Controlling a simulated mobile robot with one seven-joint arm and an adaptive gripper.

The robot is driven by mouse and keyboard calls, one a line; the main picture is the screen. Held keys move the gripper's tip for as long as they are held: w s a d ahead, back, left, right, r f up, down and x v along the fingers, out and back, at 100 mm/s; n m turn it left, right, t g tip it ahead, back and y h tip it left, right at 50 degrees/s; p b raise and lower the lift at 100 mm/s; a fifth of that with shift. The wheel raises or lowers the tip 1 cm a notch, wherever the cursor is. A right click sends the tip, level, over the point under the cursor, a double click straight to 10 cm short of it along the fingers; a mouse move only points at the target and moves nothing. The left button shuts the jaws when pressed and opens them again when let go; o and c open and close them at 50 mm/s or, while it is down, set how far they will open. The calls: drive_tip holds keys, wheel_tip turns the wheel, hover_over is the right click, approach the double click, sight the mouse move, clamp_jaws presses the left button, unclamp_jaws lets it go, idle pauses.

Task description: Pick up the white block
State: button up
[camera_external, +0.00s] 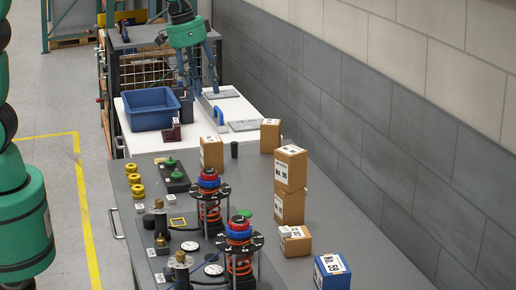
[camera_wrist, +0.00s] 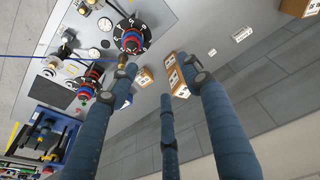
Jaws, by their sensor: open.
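My gripper (camera_external: 200,91) hangs with spread blue fingers above the white table (camera_external: 160,143) at the back, with nothing seen between them. In the wrist view my gripper (camera_wrist: 160,80) shows its three fingers apart and empty. No white block is sure. A small whitish piece (camera_external: 291,231) shows on a low cardboard box in the external view; it could be a block or a label. In the wrist view a small white rectangular piece (camera_wrist: 242,34) lies on the grey bench, apart from the fingers. I cannot tell if they are the same thing.
A blue bin (camera_external: 152,109) and grey plates (camera_external: 244,125) lie around the gripper. The grey bench (camera_external: 345,220) holds two red spring fixtures (camera_external: 210,210), cardboard boxes (camera_external: 290,168) and a blue box (camera_external: 332,271). A grey wall (camera_external: 400,130) bounds the right side.

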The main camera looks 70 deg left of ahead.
drive_tip(key=w+d+f+g+p, duration=0.1)
drive_tip(key=w+d+f+p, duration=0.5)
drive_tip(key=w+d, duration=0.4)
drive_tip(key=g+p, duration=0.2)
drive_tip(key=p, duration=0.4)
hover_over(284, 229)
wheel_tip(284, 229, down, 12)
drive_tip(key=shift+s+f+y, duration=0.1)
drive_tip(key=shift+y, duration=0.2)
drive_tip(key=shift+f+p, duration=0.45)
drive_tip(key=shift+f, duration=3.85)
drive_tip(key=shift+f, duration=0.1)
drive_tip(key=shift+f+p, duration=0.55)
drive_tip(key=shift+f, duration=1.9)
